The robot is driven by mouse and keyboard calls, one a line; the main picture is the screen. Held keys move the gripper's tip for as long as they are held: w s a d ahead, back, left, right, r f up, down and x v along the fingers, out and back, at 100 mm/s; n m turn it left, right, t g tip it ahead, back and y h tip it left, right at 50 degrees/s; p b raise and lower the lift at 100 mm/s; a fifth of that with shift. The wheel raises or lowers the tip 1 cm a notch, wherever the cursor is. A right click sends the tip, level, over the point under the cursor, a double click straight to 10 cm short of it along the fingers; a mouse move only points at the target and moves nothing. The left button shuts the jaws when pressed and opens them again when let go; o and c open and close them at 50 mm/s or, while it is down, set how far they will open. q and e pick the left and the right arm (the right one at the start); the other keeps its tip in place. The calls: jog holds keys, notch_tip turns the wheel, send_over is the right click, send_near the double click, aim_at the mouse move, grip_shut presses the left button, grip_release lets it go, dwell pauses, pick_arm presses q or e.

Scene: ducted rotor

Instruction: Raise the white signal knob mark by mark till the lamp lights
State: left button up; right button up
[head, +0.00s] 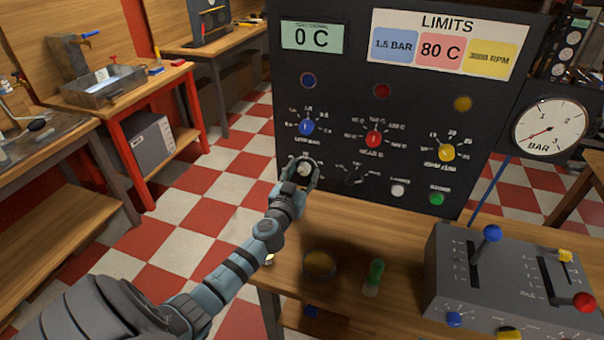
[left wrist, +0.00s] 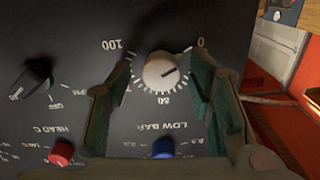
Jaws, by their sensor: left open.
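The white signal knob (left wrist: 161,70) sits low on the left of the black panel (head: 340,55); its scale, upside down in the left wrist view, reads 0, 50 and 100. Its dark pointer line faces right, the 0 side. In the head view the knob (head: 304,170) is partly hidden by my left gripper (head: 300,176). That gripper (left wrist: 164,78) is open, with one green-padded finger on each side of the knob; I cannot tell whether either touches. The blue (head: 308,80), red (head: 382,91) and yellow (head: 462,103) lamps look dark. My right gripper is not in view.
Blue (head: 307,127), red (head: 373,139) and yellow (head: 446,152) knobs and a black knob (left wrist: 35,74) sit nearby on the panel. The display (head: 312,37) reads 0 C. A grey lever box (head: 480,290) and a green-topped peg (head: 375,272) stand on the bench below.

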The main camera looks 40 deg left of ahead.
pick_arm(q)
grip_shut()
dwell(0.4)
jog(key=m, duration=0.3)
jog(key=shift+m+b, duration=0.3)
jog(key=shift+b, duration=0.1)
jog(key=shift+m, duration=1.6)
